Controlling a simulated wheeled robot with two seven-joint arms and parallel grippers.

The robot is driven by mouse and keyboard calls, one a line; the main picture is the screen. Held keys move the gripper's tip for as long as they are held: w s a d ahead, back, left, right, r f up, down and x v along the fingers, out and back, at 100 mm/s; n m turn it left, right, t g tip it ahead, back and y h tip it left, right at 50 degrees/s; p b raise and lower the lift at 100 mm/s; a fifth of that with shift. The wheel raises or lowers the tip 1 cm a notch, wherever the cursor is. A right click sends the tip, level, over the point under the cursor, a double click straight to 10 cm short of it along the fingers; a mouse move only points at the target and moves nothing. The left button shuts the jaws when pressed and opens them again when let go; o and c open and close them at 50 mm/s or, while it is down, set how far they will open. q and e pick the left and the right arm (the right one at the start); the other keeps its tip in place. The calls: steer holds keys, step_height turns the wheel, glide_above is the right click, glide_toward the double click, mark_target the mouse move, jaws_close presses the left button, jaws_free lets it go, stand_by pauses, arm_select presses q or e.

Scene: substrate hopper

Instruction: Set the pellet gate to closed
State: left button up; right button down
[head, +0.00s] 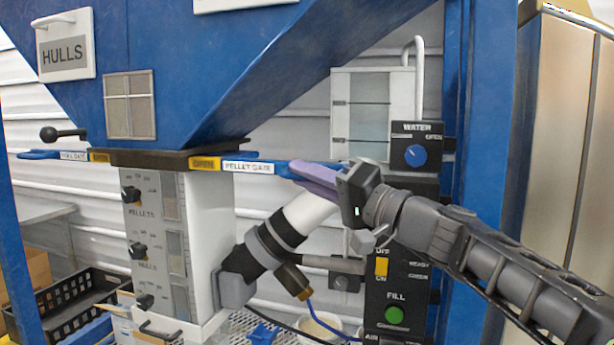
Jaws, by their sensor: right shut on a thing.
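The pellet gate (248,168) is a flat blue bar with a white PELLET GATE label. It sticks out to the right from the dark plate under the blue hopper. A yellow section reading OPEN (205,163) shows on the bar beside the plate. My right gripper (308,173) comes in from the right and is shut on the bar's outer end, which its fingers partly hide. My left gripper is not in view.
A second blue gate bar (40,155) with a yellow section sticks out on the left, near a black ball-ended lever (62,133). Below stands a white dial column (160,245). A control panel (396,290) with a green FILL button and a WATER knob (415,155) are close to my right arm.

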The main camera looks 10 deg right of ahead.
mark_target(266, 173)
stand_by(0.7)
steer(key=shift+w+a, duration=0.15)
steer(key=shift+a, duration=0.15)
steer(key=w+a, duration=0.1)
steer(key=w+a+b, duration=0.1)
steer(key=a, duration=0.1)
steer(key=w+a+b, duration=0.1)
steer(key=a, duration=0.1)
steer(key=shift+w+a, duration=0.2)
steer(key=shift+w, duration=0.05)
steer(key=shift+r, duration=0.1)
steer(key=c, duration=1.4)
jaws_free()
steer(key=shift+w+a, duration=0.15)
steer(key=shift+a, duration=0.05)
steer(key=shift+c, duration=0.2)
steer(key=shift+o, duration=0.2)
steer(key=shift+d, duration=0.1)
